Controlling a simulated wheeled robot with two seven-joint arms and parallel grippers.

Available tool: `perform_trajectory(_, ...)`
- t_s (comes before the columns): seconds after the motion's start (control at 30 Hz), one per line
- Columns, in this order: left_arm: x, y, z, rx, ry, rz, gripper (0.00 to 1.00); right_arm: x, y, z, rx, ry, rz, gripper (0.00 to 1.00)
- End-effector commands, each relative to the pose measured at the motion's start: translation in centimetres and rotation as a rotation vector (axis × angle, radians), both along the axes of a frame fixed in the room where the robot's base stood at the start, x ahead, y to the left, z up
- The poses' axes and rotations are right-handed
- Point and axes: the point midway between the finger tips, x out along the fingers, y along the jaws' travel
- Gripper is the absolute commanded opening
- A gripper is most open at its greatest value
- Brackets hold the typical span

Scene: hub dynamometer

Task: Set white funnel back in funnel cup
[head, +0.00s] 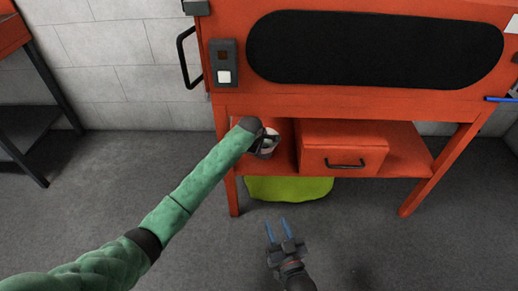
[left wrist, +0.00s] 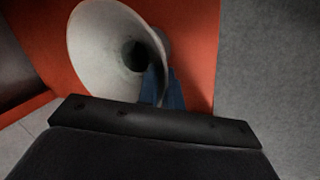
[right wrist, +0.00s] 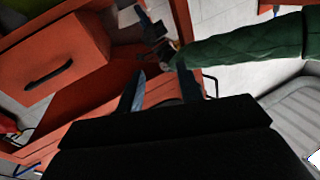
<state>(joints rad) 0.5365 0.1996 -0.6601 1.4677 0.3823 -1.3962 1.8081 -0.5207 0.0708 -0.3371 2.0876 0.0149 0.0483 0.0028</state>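The white funnel (left wrist: 95,45) fills the upper left of the left wrist view, its wide mouth turned towards the camera. In the head view a pale part of it (head: 269,147) shows at my left gripper (head: 266,140), over the low shelf. My left gripper's blue fingers (left wrist: 162,88) are close together at the funnel's rim, one before the wall and one beyond it; they appear shut on it. I cannot clearly make out the funnel cup; the funnel and gripper may hide it. My right gripper (head: 277,229) is open and empty above the floor, in front of the shelf.
The orange bench's low shelf (head: 405,150) carries an orange drawer box (head: 342,148) right of the funnel. Bench legs (head: 231,195) stand at both sides. A yellow-green item (head: 288,189) lies under the shelf. A dark handle (head: 187,58) juts out at the bench's upper left. The floor in front is clear.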

Motion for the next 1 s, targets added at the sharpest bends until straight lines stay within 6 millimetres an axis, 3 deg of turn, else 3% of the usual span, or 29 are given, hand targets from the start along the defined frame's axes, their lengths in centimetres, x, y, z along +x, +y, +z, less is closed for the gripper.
perform_trajectory(0.07, 0.0, 0.0, 0.0, 0.0, 0.0, 0.0, 0.24, -0.1, 0.0, -0.3, -0.001, 0.004, 0.0, 0.36)
perform_trajectory(0.53, 0.0, 0.0, 0.1, 0.0, -0.001, 0.0, 0.24, 0.5, -0.1, 1.0, 0.004, -0.031, -0.002, 0.36)
perform_trajectory(0.63, 0.0, 0.0, 0.2, 0.0, -0.001, -0.001, 0.24, 0.6, -0.1, 2.2, 0.012, -0.071, -0.005, 0.36)
perform_trajectory(0.77, 0.0, 0.0, 0.4, 0.0, 0.0, -0.001, 0.24, 1.1, -0.3, 5.8, 0.034, -0.171, -0.013, 0.36)
perform_trajectory(1.0, -0.7, 0.2, 2.4, -0.001, 0.0, 0.0, 0.24, 0.6, -0.1, 1.6, 0.007, -0.043, -0.003, 0.36)
